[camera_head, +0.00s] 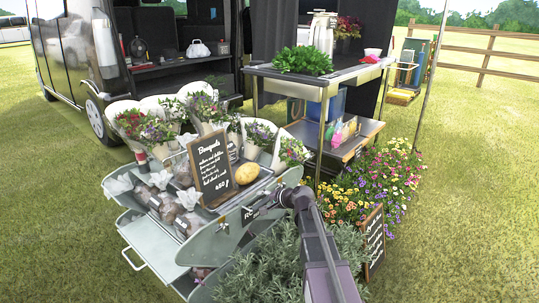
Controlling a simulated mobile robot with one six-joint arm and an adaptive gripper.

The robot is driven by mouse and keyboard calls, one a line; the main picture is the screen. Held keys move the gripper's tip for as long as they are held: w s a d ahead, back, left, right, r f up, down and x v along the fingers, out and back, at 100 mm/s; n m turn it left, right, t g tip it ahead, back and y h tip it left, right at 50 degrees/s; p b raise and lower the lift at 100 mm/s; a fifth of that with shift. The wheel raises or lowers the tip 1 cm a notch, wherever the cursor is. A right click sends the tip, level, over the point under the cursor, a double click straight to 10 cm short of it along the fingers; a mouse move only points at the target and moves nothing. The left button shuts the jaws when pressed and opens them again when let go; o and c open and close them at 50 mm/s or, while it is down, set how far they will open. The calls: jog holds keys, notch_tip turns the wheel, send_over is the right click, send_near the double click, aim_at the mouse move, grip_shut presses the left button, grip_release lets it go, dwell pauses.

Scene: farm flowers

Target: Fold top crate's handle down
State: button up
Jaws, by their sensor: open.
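The top crate (124,192) is a pale grey-green metal tray at the centre left, filled with wrapped bouquets and dark bags. A broad rounded pale panel (214,243) stands at its near right side; I cannot tell whether it is part of the handle. A thin looped handle (135,262) sticks out at the lower left, by the lower tray. My gripper (262,206) is at the crate's right side, close to a small black label (250,213). Its jaws are open, small and dark; I cannot tell whether they touch the crate.
A chalkboard sign (211,170) and a yellow oval item (247,173) stand in the crate. Grey-green foliage (265,265) and bright flowers (350,195) crowd the near right. A metal table (345,75) stands behind. Grass (50,220) is clear at the left.

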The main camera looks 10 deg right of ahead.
jog(key=shift+w+a+r+g+h+p, duration=0.2)
jog(key=shift+r+g+h+p, duration=0.4)
jog(key=shift+p, duration=0.8)
jog(key=shift+w+a+r+g+h+p, duration=0.1)
jog(key=shift+w+r+g+h+p, duration=0.2)
jog(key=shift+g+p, duration=0.8)
jog(key=p, duration=0.2)
jog(key=r+g+h+p, duration=0.1)
jog(key=p, duration=0.1)
jog(key=shift+w+a+g+h, duration=0.2)
jog(key=shift+w+g+h, duration=0.1)
notch_tip(320, 180, up, 15)
jog(key=w+a+g+h+p, duration=0.1)
jog(key=g+h+p, duration=0.25)
jog(key=p, duration=1.35)
jog(key=s+r+n+p, duration=0.3)
jog(key=s+r+p, duration=0.1)
jog(key=s, duration=0.5)
jog(key=s+r+n+g+p, duration=0.1)
jog(key=s+r+n+p, duration=0.2)
jog(key=s, duration=0.7)
jog(key=shift+s+r+n+p, duration=0.2)
jog(key=shift+r+n+p, duration=0.2)
jog(key=shift+n+p, duration=0.3)
jog(key=shift+a, duration=0.1)
